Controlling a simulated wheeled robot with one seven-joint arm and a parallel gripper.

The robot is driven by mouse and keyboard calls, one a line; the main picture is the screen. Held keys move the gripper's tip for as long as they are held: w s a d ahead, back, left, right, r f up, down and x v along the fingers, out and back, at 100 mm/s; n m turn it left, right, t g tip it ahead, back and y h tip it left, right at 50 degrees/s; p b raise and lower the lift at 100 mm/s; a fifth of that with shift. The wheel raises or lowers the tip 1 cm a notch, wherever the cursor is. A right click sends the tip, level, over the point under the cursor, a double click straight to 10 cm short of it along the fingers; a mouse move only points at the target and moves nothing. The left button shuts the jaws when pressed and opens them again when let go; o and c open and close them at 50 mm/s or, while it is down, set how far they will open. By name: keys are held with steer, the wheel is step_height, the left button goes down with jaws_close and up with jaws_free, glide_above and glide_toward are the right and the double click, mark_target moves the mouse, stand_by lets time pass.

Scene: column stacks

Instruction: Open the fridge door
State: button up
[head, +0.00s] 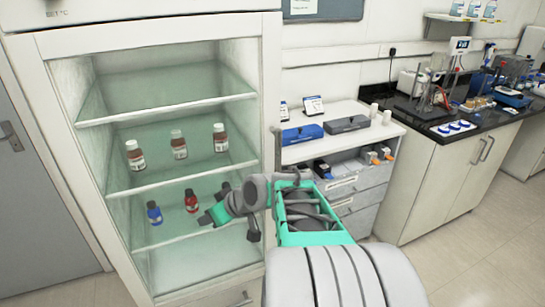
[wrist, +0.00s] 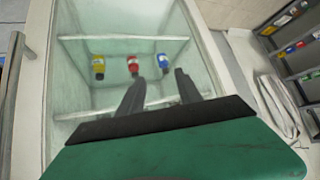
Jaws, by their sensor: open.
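The fridge (head: 150,22) stands at the left of the head view, with a white frame and a greenish see-through front. Its door looks shut. A vertical bar handle (wrist: 11,85) shows at the left edge of the wrist view; in the head view, a small dark piece, perhaps its top end, shows on the right of the frame, and my arm covers what lies below. My gripper (head: 212,213) is in front of the lower shelves, left of that side of the frame. In the wrist view its two dark fingers (wrist: 160,80) are apart with nothing between them.
A drawer unit (head: 365,187) stands right of the fridge. A black-topped bench (head: 455,160) is farther right. The floor (head: 480,250) at lower right is clear.

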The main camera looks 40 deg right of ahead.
steer(key=w+d+t, duration=0.2)
steer(key=d+t, duration=0.1)
steer(key=d, duration=0.5)
steer(key=m+t+h+b, duration=0.1)
steer(key=m+t+h, duration=0.25)
steer(key=t, duration=0.25)
glide_toward(280, 155)
steer(key=w, duration=0.4)
steer(key=shift+n+h, duration=0.25)
steer(key=shift+n, duration=0.1)
steer(key=w, duration=0.2)
steer(key=w+p, duration=0.1)
steer(key=w, duration=0.1)
steer(key=w+d, duration=0.1)
steer(key=w, duration=0.2)
steer(key=shift+c, duration=0.4)
jaws_close()
steer(key=shift+a, duration=0.1)
